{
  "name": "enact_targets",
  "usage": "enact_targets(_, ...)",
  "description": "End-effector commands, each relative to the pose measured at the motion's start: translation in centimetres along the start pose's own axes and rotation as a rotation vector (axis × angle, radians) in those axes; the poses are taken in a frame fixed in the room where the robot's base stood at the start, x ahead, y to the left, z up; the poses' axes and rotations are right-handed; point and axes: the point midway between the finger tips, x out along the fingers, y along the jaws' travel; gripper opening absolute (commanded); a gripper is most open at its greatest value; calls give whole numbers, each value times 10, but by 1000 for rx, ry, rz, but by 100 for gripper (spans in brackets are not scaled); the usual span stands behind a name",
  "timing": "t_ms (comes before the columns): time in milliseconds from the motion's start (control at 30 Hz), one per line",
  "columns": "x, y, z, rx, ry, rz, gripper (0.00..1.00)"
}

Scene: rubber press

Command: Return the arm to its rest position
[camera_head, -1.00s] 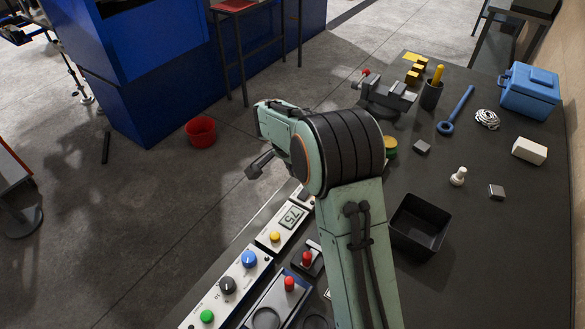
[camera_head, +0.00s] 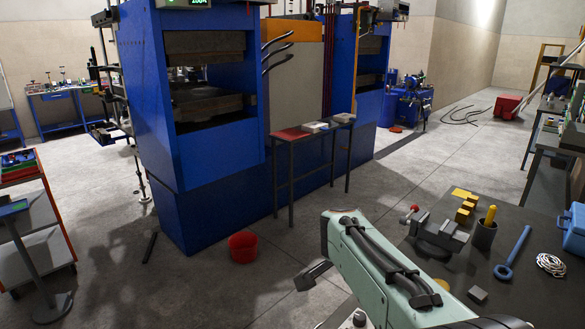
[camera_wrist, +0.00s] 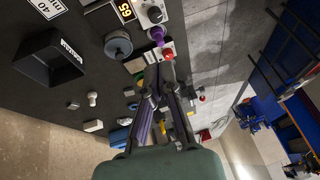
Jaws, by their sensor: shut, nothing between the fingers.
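My arm (camera_head: 365,262) reaches up from the bottom of the head view, its pale green link in front of the workbench. A dark part of my gripper (camera_head: 313,275) shows at its left, over the floor; the fingertips are hard to make out there. In the wrist view my gripper (camera_wrist: 160,75) points away from the camera, its two dark fingers close together and shut on nothing. Behind the fingers, the bench top shows with a red button (camera_wrist: 168,54) and a purple knob (camera_wrist: 157,34).
The dark bench (camera_head: 525,300) carries a vise (camera_head: 438,235), a pen cup (camera_head: 484,234), a blue ring tool (camera_head: 513,252) and a blue box (camera_head: 574,229). A black bin (camera_wrist: 38,70) shows in the wrist view. A red bucket (camera_head: 243,246) stands on open floor near the blue press (camera_head: 150,110).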

Motion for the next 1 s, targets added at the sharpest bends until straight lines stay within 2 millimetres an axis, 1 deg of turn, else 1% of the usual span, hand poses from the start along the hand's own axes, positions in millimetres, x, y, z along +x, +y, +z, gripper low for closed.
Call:
enact_targets(33, -32, 16, 0, -2, 16, -29, 0)
enact_targets(67, -47, 26, 4, -16, 16, -43, 0)
enact_targets(100, -65, 41, 13, -45, 7, -55, 0)
enact_targets(167, -87, 66, 32, -104, -15, -71, 0)
enact_targets(200, -98, 84, 49, -157, -40, -79, 0)
enact_targets(233, -105, 97, 63, -203, -61, -84, 0)
enact_targets(267, -110, 111, 79, -253, -87, -89, 0)
enact_targets(300, -114, 130, 102, -328, -128, -94, 0)
enact_targets(367, -115, 156, 139, -451, -202, -99, 0)
enact_targets(400, -113, 170, 160, -530, -256, -101, 0)
enact_targets(500, -106, 196, 203, -702, -395, -97, 0)
enact_targets(533, -105, 201, 212, -746, -434, -96, 0)
enact_targets(600, -105, 209, 226, -846, -497, -104, 0)
enact_targets(700, -107, 210, 226, -904, -508, -114, 0)
enact_targets(1000, -107, 210, 225, -908, -504, -115, 0)
